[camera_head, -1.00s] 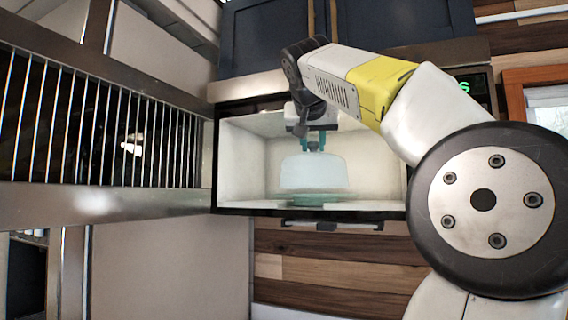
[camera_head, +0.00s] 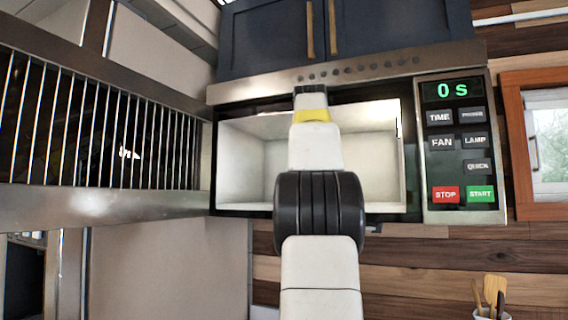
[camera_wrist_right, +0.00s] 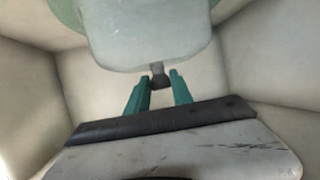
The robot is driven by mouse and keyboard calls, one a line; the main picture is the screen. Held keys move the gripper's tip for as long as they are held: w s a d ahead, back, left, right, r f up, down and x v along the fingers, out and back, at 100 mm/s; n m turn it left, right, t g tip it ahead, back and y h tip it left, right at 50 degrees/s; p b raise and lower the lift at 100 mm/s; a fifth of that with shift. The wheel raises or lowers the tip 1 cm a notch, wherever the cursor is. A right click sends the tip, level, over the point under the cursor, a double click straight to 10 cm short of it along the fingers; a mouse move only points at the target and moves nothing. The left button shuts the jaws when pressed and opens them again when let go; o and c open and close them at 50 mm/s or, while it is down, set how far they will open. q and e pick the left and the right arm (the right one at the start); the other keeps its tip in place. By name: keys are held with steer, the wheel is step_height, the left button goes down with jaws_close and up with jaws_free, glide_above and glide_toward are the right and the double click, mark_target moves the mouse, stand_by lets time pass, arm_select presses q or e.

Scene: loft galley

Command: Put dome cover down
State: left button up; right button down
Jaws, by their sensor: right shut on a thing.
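The dome cover (camera_wrist_right: 150,35) is pale, frosted and rounded, at the top of the right wrist view. My right gripper (camera_wrist_right: 160,82) has teal fingers on either side of the cover's dark knob (camera_wrist_right: 158,69) and is shut on it. A green rim (camera_wrist_right: 68,12) shows beyond the cover at the upper left; whether the cover touches it I cannot tell. In the head view my right arm reaches into the open microwave (camera_head: 245,160) and hides both the gripper and the cover. My left gripper is in neither view.
Pale microwave walls (camera_wrist_right: 270,65) surround the gripper. The control panel (camera_head: 458,150) is at the right of the opening. Dark cabinets (camera_head: 385,35) are above, and a utensil holder (camera_head: 490,312) is at lower right.

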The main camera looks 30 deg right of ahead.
steer(key=shift+w+d+r, duration=0.15)
steer(key=shift+w+d, duration=0.4)
steer(key=shift+w, duration=0.2)
steer(key=shift+x, duration=0.8)
steer(key=shift+a, duration=0.1)
steer(key=shift+f, duration=0.6)
steer(key=c, duration=1.1)
jaws_free()
steer(key=shift+f, duration=0.15)
